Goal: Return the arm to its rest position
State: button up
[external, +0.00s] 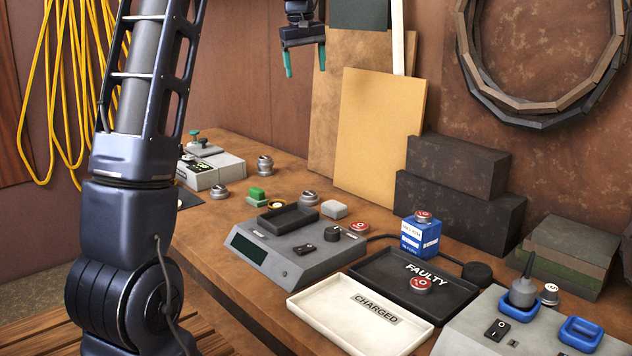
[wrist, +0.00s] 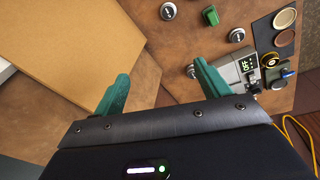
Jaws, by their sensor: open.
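My gripper (external: 305,64) is raised high above the back of the bench in the external view, fingers pointing down. Its two green fingers stand apart with nothing between them. In the wrist view the gripper (wrist: 160,88) also shows open and empty, with cardboard and the bench top beyond it. My arm rises at the left of the external view; its upper links are cut off by the top edge.
A tan board (external: 378,135) leans on the wall below my gripper. The bench holds a grey tester (external: 290,255), a black FAULTY tray (external: 455,305) with a red-topped cell (external: 421,285), a white CHARGED tray (external: 330,318), a blue box (external: 420,238) and dark blocks (external: 455,210).

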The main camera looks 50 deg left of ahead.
jog(key=s+d+r+m+t, duration=0.1)
jog(key=s+d+r+m, duration=0.2)
jog(key=s+d, duration=0.75)
jog(key=s+d+r+m, duration=0.2)
jog(key=s+d+m, duration=0.2)
jog(key=s+d, duration=0.7)
jog(key=s+d+f+m, duration=0.3)
jog(key=s+d+f, duration=0.2)
jog(key=s+d, duration=0.2)
jog(key=s+d+f+m+t, duration=0.1)
jog(key=s+d+f+m, duration=0.2)
jog(key=s+d, duration=0.4)
jog(key=s+f, duration=0.1)
jog(key=s, duration=0.4)
jog(key=shift+d+f+t+h, duration=0.3)
jog(key=shift+d+f, duration=0.05)
jog(key=shift+f, duration=0.05)
